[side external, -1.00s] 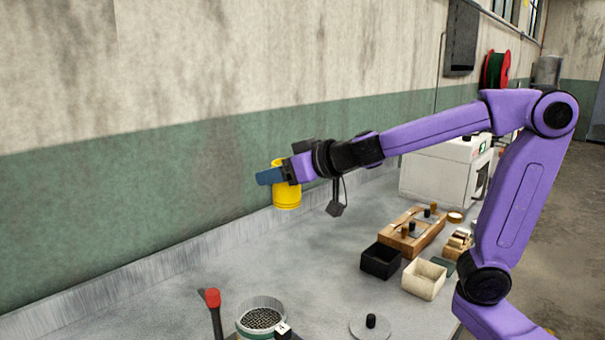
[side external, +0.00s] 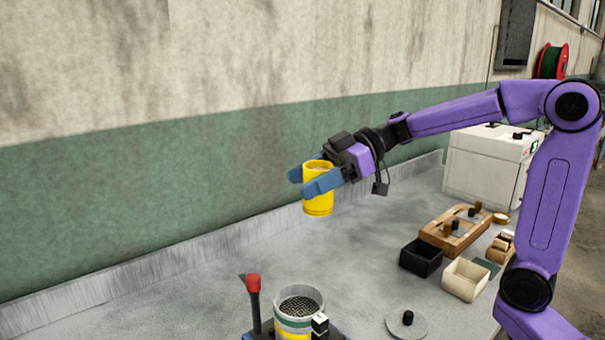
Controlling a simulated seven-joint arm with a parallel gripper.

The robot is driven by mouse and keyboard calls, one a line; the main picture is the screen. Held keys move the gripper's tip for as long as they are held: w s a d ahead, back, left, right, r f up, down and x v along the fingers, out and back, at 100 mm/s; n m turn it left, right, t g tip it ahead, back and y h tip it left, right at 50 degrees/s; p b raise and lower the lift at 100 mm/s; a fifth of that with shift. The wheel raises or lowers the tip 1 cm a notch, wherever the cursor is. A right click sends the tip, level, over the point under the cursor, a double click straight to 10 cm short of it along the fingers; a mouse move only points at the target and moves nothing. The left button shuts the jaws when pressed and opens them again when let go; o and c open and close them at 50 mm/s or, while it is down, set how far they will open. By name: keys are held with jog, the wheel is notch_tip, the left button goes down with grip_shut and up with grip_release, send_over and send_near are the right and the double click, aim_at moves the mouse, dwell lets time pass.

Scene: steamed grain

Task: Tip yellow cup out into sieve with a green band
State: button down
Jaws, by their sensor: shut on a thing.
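My gripper (side external: 314,180) has blue fingers, which are shut on the yellow cup (side external: 319,205) from both sides. The cup is held upright in the air above the bench, its open top facing up with pale contents showing. The sieve with a green band (side external: 291,324) stands at the bottom of the picture, below and slightly left of the cup and well apart from it. Its round mesh shows from above, and its lower part is cut off by the picture's edge.
A red-knobbed lever (side external: 253,285) rises left of the sieve. A grey lid with a black knob (side external: 407,326) lies to its right. A black box (side external: 421,258), a cream box (side external: 465,280) and a wooden rack (side external: 457,232) stand further right. Bench between is clear.

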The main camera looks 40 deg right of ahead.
jog(key=shift+s+d+n+g+y, duration=0.15)
jog(key=shift+s+n+g, duration=0.2)
jog(key=shift+s+g, duration=0.1)
jog(key=shift+s+d+n+g+y, duration=0.1)
jog(key=shift+s+n+g+y, duration=0.05)
jog(key=shift+s+n+g, duration=0.25)
jog(key=f+h, duration=0.4)
jog(key=f, duration=0.2)
jog(key=a+f+g+h, duration=0.1)
jog(key=f+h, duration=0.3)
jog(key=f, duration=0.2)
jog(key=f+g+h, duration=0.1)
jog(key=f+h, duration=0.4)
jog(key=f, duration=0.1)
jog(key=shift+w+a+f+n, duration=0.2)
jog(key=shift+a+n, duration=0.05)
jog(key=shift+a, duration=0.05)
jog(key=shift+a+h, duration=0.1)
jog(key=shift+h, duration=0.5)
jog(key=h, duration=0.2)
jog(key=g+h, duration=0.1)
jog(key=h, duration=0.2)
jog(key=shift+w+a+r, duration=0.1)
jog(key=shift+r, duration=0.3)
jog(key=h, duration=0.1)
jog(key=r+h, duration=0.1)
jog(key=shift+r+g+h, duration=0.1)
jog(key=shift+g+h, duration=0.15)
jog(key=shift+h, duration=0.15)
